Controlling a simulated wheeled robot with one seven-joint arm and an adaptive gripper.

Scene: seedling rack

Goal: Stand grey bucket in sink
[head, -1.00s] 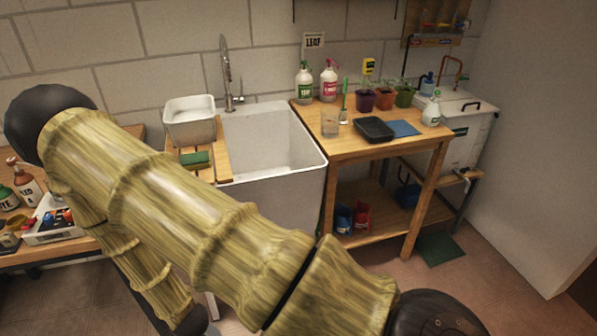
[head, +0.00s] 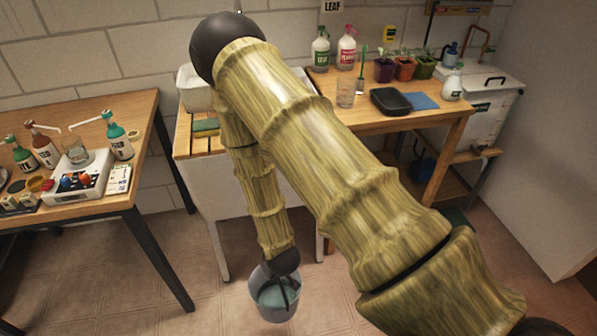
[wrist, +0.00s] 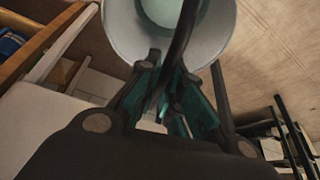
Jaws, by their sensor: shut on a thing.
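The grey bucket (head: 272,303) hangs from my gripper (head: 280,275) in the head view, in front of the sink and above the tiled floor. It looks about upright, and its inside shows pale blue-green. In the wrist view my gripper (wrist: 170,105) is shut at the bucket's near side, with the bucket (wrist: 118,30) beyond the fingers and a dark bar, perhaps the handle, crossing between them.
A wooden table (head: 70,190) with bottles and a white device (head: 75,180) stands at left. A wooden bench (head: 405,122) with a black tray (head: 391,101), pots and spray bottles stands right of the sink. The front floor is clear.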

